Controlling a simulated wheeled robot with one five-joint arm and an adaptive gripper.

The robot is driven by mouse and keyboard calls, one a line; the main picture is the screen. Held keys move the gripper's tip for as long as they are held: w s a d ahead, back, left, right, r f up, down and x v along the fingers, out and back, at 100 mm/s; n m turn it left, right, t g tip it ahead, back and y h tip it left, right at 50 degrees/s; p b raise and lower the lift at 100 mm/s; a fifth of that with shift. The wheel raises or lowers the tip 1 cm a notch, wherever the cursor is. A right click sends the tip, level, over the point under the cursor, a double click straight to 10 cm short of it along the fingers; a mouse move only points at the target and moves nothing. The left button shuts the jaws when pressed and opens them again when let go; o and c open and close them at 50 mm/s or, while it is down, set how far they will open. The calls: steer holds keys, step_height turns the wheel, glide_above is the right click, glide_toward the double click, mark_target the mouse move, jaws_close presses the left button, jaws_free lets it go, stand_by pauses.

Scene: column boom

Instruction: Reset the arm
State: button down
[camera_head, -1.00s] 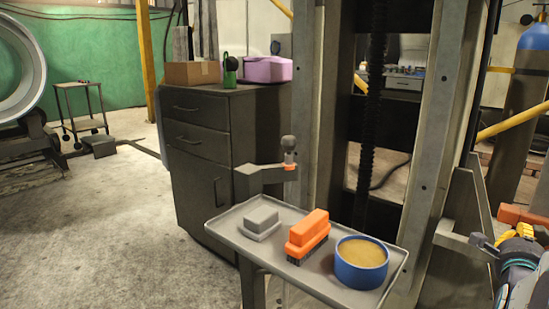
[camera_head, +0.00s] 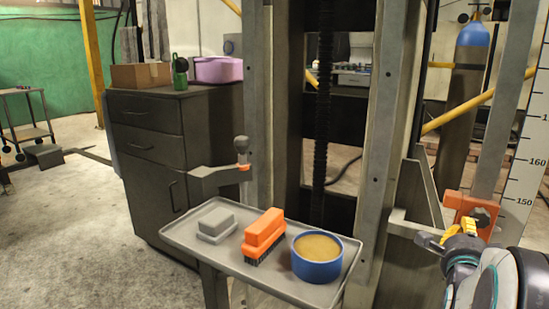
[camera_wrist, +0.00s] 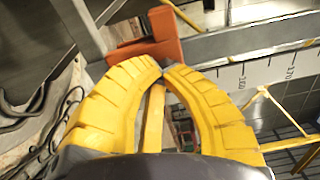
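My gripper (camera_head: 432,241) is at the lower right of the head view, seen from the side, in front of the column and to the right of the tray. In the wrist view its two yellow fingers (camera_wrist: 162,70) curve together, and their tips meet or nearly meet. Nothing shows held between them. An orange clamp-like part (camera_wrist: 150,40) appears just beyond the tips; whether they touch it I cannot tell. An orange part (camera_head: 474,208) also shows right beside my gripper in the head view.
A grey tray (camera_head: 185,243) holds a grey block (camera_head: 215,222), an orange brush (camera_head: 264,232) and a blue tub (camera_head: 317,264). A dark cabinet (camera_head: 150,165) stands behind left. A metal column (camera_head: 385,140) and marked scale board (camera_head: 520,150) stand close by.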

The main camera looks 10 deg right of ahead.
steer(key=shift+s+a, duration=0.4)
steer(key=shift+s, duration=0.1)
steer(key=s+a+r+n+g+y+p, duration=0.15)
steer(key=a+r+n+y+p, duration=0.25)
steer(key=a+r+n+p, duration=0.45)
steer(key=a+r+n+g+y+p, duration=0.2)
steer(key=a+r+n+y+p, duration=0.3)
steer(key=a+p, duration=0.7)
steer(key=s+a+r+n+g+y+p, duration=0.1)
steer(key=s+a+r+n+g+p, duration=0.2)
steer(key=s+p, duration=0.6)
steer(key=s+a+r+n+g+y+p, duration=0.1)
steer(key=s+a+r+n+g+p, duration=0.3)
steer(key=s+a+r+n+p, duration=0.3)
step_height(320, 180, up, 6)
steer(key=s+n+p, duration=0.1)
steer(key=n+p, duration=0.1)
steer(key=p, duration=0.4)
steer(key=shift+s+a+f+y, duration=0.2)
steer(key=shift+s+y, duration=0.1)
steer(key=shift+s, duration=0.05)
